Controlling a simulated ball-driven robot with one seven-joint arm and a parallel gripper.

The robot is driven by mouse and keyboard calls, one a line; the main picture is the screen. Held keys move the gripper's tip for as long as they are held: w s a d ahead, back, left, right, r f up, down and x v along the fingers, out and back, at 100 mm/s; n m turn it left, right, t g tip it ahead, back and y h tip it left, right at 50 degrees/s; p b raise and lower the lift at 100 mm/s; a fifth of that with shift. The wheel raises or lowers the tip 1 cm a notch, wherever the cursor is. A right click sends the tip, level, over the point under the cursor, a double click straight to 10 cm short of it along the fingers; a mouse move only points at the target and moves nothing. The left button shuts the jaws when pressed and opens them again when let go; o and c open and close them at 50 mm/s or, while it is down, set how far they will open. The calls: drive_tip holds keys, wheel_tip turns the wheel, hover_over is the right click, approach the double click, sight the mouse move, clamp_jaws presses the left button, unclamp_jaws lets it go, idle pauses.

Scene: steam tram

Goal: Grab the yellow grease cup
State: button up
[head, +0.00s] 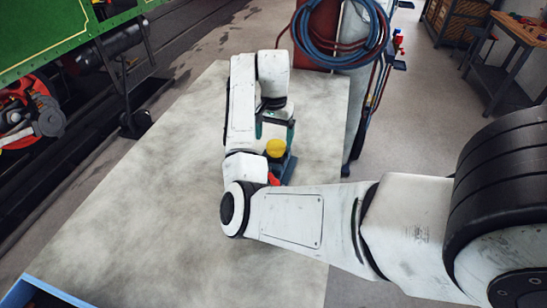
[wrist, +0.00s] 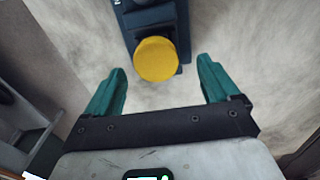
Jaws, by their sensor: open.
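The yellow grease cup (head: 275,147) shows as a round yellow top on a dark blue-grey block (head: 289,167) on the pale table (head: 150,200). In the wrist view the yellow cup (wrist: 156,59) lies just ahead of and between the two green fingertips, with the block (wrist: 153,17) under and beyond it. My gripper (wrist: 163,80) is open and empty, one finger to each side of the cup's near edge, with gaps on both sides. It also shows in the head view (head: 275,131), close to the cup. My arm hides part of the block there.
A small red thing (head: 273,179) lies beside the block, partly behind my arm. A cart with coiled blue and red hoses (head: 341,40) stands at the table's far right. A blue edge (head: 55,291) shows at the lower left. The table's left side is bare.

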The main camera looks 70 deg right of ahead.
sight(276, 144)
drive_tip(key=shift+s+f+p, duration=0.15)
drive_tip(key=shift+f+p, duration=0.15)
drive_tip(key=shift+f, duration=1.35)
drive_tip(key=shift+s+f+p, duration=0.1)
drive_tip(key=shift+f+p, duration=0.15)
drive_tip(key=shift+f, duration=1.35)
drive_tip(key=shift+c, duration=0.5)
drive_tip(key=c, duration=1.3)
drive_tip(key=shift+r, duration=0.1)
